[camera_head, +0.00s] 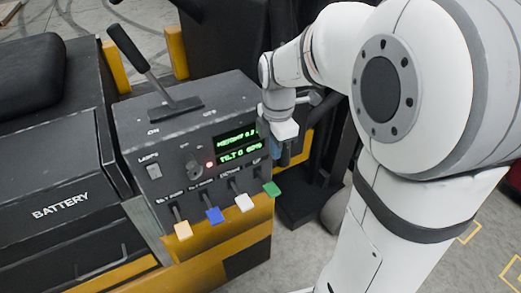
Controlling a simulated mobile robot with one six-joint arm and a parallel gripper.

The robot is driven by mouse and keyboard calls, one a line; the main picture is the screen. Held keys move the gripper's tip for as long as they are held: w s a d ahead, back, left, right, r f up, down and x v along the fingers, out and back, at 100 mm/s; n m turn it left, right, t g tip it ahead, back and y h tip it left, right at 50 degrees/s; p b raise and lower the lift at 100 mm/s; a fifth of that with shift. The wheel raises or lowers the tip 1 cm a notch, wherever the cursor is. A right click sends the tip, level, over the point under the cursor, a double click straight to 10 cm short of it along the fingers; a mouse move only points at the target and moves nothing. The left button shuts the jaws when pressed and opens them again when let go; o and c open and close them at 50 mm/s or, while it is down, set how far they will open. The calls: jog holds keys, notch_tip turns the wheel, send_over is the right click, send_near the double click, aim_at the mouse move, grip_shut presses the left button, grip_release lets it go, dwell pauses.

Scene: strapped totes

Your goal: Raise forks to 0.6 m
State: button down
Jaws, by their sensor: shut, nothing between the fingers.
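The forklift control box (195,150) is dark grey and stands left of my arm. Its upper green display (236,137) reads "HEIGHT 0." with the last digits partly covered by my gripper. The lower display (240,153) reads a tilt value near 0. Below are levers with a yellow (183,230), a blue (214,215), a white (244,202) and a green knob (271,188); their labels are too small to read surely. My gripper (277,155) is shut, pointing down just right of the displays, above the green knob. The forks are not in view.
A tall black lever (128,48) rises from the box top between ON and OFF. The battery cover (60,211) is at left. Floor shows at lower right.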

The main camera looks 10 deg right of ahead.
aim_at(272, 189)
jog(key=shift+w+n, duration=0.35)
jog(key=shift+n, duration=0.25)
notch_tip(272, 189, down, 14)
jog(key=shift+p, duration=0.6)
